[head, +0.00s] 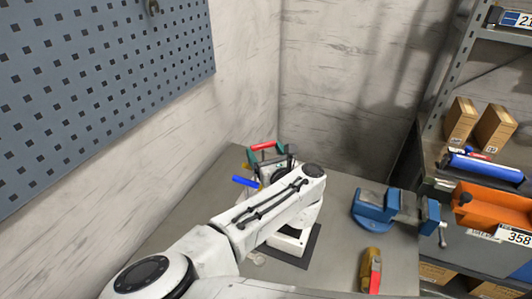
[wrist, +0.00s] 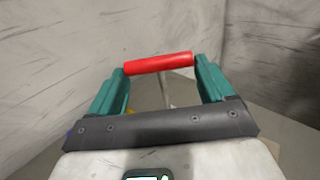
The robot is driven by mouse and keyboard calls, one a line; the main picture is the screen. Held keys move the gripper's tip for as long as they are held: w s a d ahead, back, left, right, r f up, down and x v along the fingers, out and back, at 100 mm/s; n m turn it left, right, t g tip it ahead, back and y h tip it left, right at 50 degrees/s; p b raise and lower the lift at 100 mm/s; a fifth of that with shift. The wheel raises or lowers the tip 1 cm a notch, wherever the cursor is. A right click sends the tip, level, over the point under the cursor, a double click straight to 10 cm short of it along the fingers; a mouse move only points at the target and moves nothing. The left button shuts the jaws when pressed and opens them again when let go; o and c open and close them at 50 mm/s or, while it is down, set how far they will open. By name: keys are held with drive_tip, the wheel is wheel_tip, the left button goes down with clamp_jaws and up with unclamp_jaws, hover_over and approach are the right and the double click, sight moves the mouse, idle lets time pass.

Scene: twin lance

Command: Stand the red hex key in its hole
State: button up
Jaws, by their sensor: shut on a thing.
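My gripper (head: 266,151) is shut on the red hex key (head: 263,146), at the back of the bench. In the wrist view, my gripper (wrist: 158,68) has its two teal fingers at either end of the red grip (wrist: 158,63), which spans between them, slightly tilted. A thin pale shaft shows below the red grip, between the fingers; its lower end is hidden by my gripper. The hole is not visible in either view. A blue bar (head: 245,181), perhaps another key's handle, shows just left of my wrist.
A blue vise (head: 377,208) stands on the grey bench (head: 336,262) to the right, with a yellow and red object (head: 371,271) in front of it. The blue pegboard (head: 100,85) is on the left wall. Shelves with an orange bin (head: 488,208) and boxes are at right.

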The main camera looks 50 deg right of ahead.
drive_tip(key=shift+f, duration=0.45)
drive_tip(key=o, duration=0.9)
drive_tip(key=shift+s, duration=0.1)
drive_tip(key=shift+o, duration=0.2)
drive_tip(key=shift+s+f, duration=0.1)
drive_tip(key=b+v, duration=0.2)
drive_tip(key=v, duration=0.8)
drive_tip(key=shift+s+a+r, duration=0.2)
